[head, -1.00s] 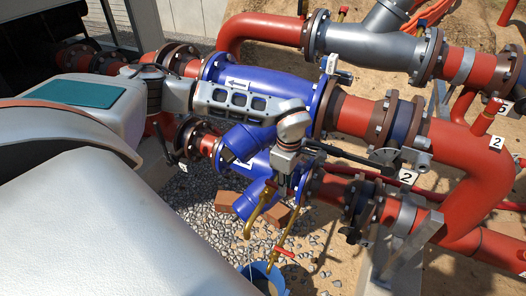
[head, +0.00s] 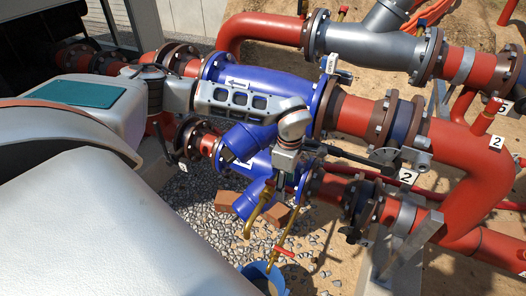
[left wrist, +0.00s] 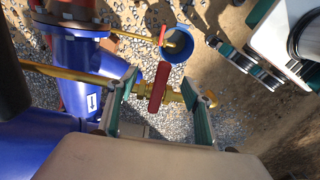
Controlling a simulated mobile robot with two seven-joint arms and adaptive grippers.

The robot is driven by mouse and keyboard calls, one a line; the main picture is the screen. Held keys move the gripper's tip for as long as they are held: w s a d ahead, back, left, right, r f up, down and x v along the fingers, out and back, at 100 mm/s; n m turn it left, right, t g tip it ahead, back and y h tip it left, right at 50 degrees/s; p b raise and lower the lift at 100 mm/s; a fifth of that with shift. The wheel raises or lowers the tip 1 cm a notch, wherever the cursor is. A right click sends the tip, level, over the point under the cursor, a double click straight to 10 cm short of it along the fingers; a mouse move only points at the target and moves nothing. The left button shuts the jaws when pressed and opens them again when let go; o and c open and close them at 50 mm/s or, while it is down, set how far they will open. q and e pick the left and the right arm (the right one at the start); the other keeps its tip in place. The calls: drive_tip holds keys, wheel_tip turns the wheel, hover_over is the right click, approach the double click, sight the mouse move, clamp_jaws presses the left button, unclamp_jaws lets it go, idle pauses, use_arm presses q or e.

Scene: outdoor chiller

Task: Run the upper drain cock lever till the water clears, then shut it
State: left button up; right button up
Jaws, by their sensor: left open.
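The upper drain cock's red lever (left wrist: 158,87) shows in the left wrist view, lying across its brass pipe (left wrist: 62,74). My left gripper (left wrist: 169,91) is open, with one finger on each side of the lever; I cannot tell whether either finger touches it. In the head view my left gripper (head: 282,184) points down in front of the blue strainers and largely hides this cock. A lower red lever (head: 285,251) sits on a brass pipe above the blue bucket (head: 260,279). This lower lever (left wrist: 162,33) and bucket (left wrist: 179,50) also show in the left wrist view. Water flow is not clear.
Blue strainer bodies (head: 262,78) and red pipes (head: 358,121) stand close around the gripper. A black valve handle (head: 345,155) reaches out right of it. Bricks (head: 228,196) lie on the gravel below. Sandy ground at lower right is fairly open.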

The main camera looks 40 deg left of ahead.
use_arm(q)
wheel_tip(320, 180, up, 3)
drive_tip(key=shift+f+p, duration=0.1)
drive_tip(key=shift+p, duration=1)
drive_tip(key=shift+r, duration=0.4)
drive_tip(key=shift+r+b, duration=0.3)
drive_tip(key=shift+r, duration=1.4)
wheel_tip(320, 180, up, 12)
